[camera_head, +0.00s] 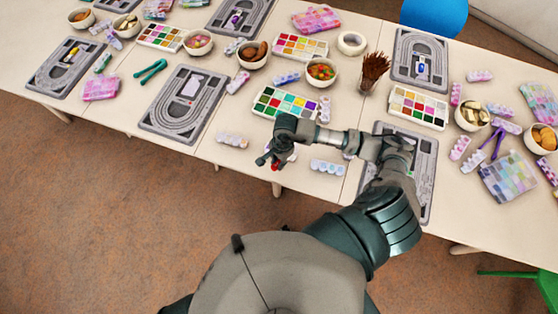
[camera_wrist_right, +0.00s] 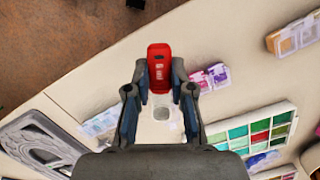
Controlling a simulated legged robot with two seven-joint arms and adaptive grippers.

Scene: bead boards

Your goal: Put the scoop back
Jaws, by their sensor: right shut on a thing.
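My right gripper (camera_head: 270,161) hangs over the front edge of the table, left of the right-hand grey bead board (camera_head: 423,190). In the wrist view the right gripper (camera_wrist_right: 159,75) is shut on a small red thing (camera_wrist_right: 159,60), likely the scoop. Its red end sticks out past the fingertips. In the head view only a bit of red (camera_head: 275,167) shows under the gripper. A pale, clear patch shows between the fingers, and I cannot tell whether it belongs to the red thing. My left gripper is not in view.
A palette of coloured squares (camera_head: 286,103) lies just behind the gripper. Small bead boxes lie left (camera_head: 232,140) and right (camera_head: 327,167) of it. Another bead board (camera_head: 185,104), a bowl of beads (camera_head: 321,72) and a cup of brown sticks (camera_head: 374,72) stand farther off.

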